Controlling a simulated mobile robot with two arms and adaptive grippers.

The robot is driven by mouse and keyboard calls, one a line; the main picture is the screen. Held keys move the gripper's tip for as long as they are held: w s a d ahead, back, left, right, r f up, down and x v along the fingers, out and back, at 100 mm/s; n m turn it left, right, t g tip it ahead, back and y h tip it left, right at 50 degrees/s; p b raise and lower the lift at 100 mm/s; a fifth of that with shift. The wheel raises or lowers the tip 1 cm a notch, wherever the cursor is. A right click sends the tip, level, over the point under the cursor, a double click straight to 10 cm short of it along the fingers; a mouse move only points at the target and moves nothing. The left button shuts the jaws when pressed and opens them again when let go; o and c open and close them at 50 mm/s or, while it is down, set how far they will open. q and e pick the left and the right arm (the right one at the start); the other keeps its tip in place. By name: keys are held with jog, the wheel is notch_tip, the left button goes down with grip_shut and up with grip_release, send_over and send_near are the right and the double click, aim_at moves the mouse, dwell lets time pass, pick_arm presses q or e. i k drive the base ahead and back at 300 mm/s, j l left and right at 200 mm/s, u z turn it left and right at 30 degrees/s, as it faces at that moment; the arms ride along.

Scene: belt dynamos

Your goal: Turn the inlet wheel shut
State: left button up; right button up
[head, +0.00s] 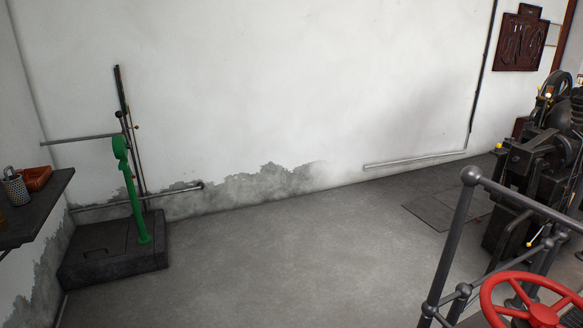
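A red spoked handwheel (541,315) shows at the bottom right corner of the head view. Its lower part is cut off by the frame edge. It sits beside the dark metal railing, and I cannot tell from here whether it is the inlet wheel or how far it is turned. Neither of my grippers is in view, and nothing touches the visible part of the wheel.
A dark pipe railing (451,245) stands just left of the wheel. A black machine (535,165) is behind it at the right. A green lever stand (134,200) on a dark plinth (100,265) and a wall shelf (30,222) are at the left. The middle floor is clear.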

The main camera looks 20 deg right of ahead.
aim_at(538, 315)
jog(key=i+z, duration=0.5)
jog(key=i+j+z, duration=0.2)
jog(key=z, duration=0.25)
jog(key=i+j+z, duration=0.35)
jog(key=z, duration=0.15)
jog(key=i+j+z, duration=0.1)
jog(key=z, duration=0.4)
jog(key=i+j+z, duration=0.2)
jog(key=z, duration=0.3)
jog(key=i+j+z, duration=0.25)
jog(key=z, duration=0.25)
jog(key=i+j+z, duration=0.15)
jog(key=j+z, duration=0.15)
jog(key=z, duration=0.2)
jog(key=j+z, duration=0.35)
jog(key=z, duration=0.15)
